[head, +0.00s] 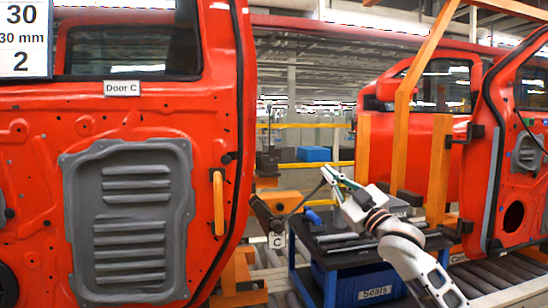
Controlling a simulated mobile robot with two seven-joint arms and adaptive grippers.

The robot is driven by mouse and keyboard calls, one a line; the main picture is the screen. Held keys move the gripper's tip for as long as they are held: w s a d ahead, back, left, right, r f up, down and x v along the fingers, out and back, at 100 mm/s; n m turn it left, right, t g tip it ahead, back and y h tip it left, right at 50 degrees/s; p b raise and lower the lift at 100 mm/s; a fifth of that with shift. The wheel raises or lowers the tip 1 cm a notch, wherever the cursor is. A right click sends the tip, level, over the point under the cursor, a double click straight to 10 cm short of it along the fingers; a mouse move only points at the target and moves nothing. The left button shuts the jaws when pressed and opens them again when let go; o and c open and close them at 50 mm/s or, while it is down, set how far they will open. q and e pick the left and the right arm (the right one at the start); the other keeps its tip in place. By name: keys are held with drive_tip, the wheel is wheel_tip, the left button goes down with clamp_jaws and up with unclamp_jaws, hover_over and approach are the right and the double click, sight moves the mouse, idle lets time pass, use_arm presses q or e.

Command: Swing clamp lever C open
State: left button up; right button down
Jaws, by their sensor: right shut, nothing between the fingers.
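Door C (122,89) is the red door panel on the left, with its name on a white label. A thin dark lever (302,201) slants from this clamp up and right toward my right gripper (325,174). My right gripper is shut with nothing in it, its tips close to the upper end of the lever. Whether they touch it I cannot tell. My left gripper is not in view.
A yellow-orange handle (218,203) stands on the door's edge. A dark cart (330,245) with a blue bin labelled Seals (375,292) stands under my right arm. Orange posts (439,170) and another red door (525,150) are on the right. Rollers (495,275) run below.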

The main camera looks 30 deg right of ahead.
drive_tip(key=s+d+f+m+h, duration=0.1)
drive_tip(key=d+f+m+h, duration=0.4)
drive_tip(key=f+m, duration=0.3)
drive_tip(key=shift+s+f+m+h+p, duration=0.15)
drive_tip(key=shift+f+m+h+p, duration=0.25)
drive_tip(key=shift+m+h, duration=0.45)
